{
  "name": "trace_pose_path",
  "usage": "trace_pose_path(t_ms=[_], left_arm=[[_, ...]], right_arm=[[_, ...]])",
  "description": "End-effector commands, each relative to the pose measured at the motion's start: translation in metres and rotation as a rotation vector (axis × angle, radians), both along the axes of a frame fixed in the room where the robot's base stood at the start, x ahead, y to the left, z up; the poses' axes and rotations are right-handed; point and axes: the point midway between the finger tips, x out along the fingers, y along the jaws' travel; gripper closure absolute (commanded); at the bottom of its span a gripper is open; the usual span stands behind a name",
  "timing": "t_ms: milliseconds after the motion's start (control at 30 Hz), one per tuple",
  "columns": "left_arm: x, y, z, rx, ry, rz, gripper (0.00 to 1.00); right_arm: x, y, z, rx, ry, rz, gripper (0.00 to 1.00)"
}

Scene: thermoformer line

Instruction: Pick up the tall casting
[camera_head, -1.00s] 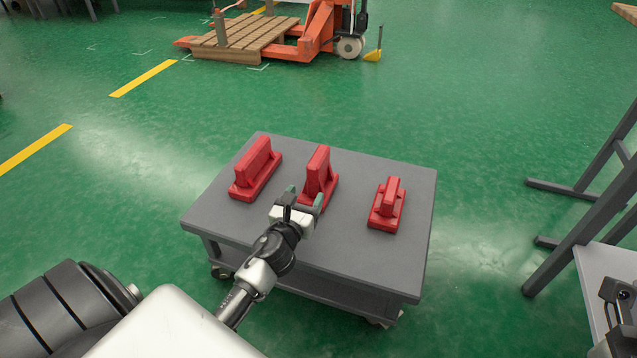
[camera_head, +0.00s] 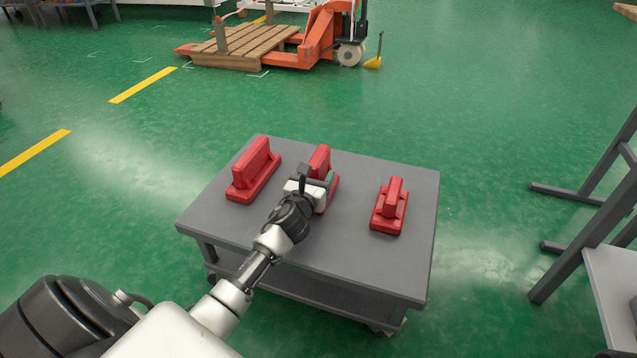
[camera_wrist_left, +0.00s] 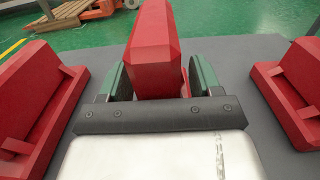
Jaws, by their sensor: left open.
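Three red castings stand on a grey cart. The middle one, which looks like the tall casting (camera_head: 320,157), has a narrow upright block that also rises in the left wrist view (camera_wrist_left: 153,45). My left gripper (camera_head: 317,177) is at this casting and partly hides it in the head view. In the left wrist view, the green-padded fingers (camera_wrist_left: 160,76) are open, one on each side of the upright. Narrow gaps appear beside the upright; contact cannot be told. My right gripper is not clearly visible.
A long casting (camera_head: 252,170) stands to the left and a lower one (camera_head: 389,208) to the right on the grey cart (camera_head: 355,258). Grey frame legs (camera_head: 585,240) stand at the right. An orange pallet jack (camera_head: 318,40) with a wooden pallet is far back. Open green floor lies between.

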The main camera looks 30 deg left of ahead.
Motion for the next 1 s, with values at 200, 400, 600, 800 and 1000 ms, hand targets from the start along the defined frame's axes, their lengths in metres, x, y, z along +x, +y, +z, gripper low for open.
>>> trace_pose_path(t_ms=[200, 400, 600, 800, 1000], left_arm=[[-0.0003, -0.0001, 0.0000, 0.000, 0.000, 0.000, 0.67], [-0.0004, -0.0001, -0.0001, -0.001, 0.000, 0.000, 0.97], [-0.0005, -0.0001, -0.0002, -0.001, 0.000, 0.000, 1.00], [0.0004, 0.0000, 0.0040, 0.001, -0.008, -0.002, 1.00], [0.0003, 0.0001, 0.0081, 0.001, -0.008, -0.001, 1.00]], right_arm=[[0.0000, 0.0000, 0.0000, 0.000, 0.000, 0.000, 0.57], [0.0001, 0.0001, -0.0001, 0.000, 0.000, 0.000, 0.57], [0.0001, 0.0001, -0.0001, 0.000, 0.000, 0.001, 0.57], [0.0000, 0.0001, 0.0002, 0.001, 0.000, 0.001, 0.57], [-0.0006, -0.0001, 0.0034, 0.002, -0.003, 0.001, 0.57]])
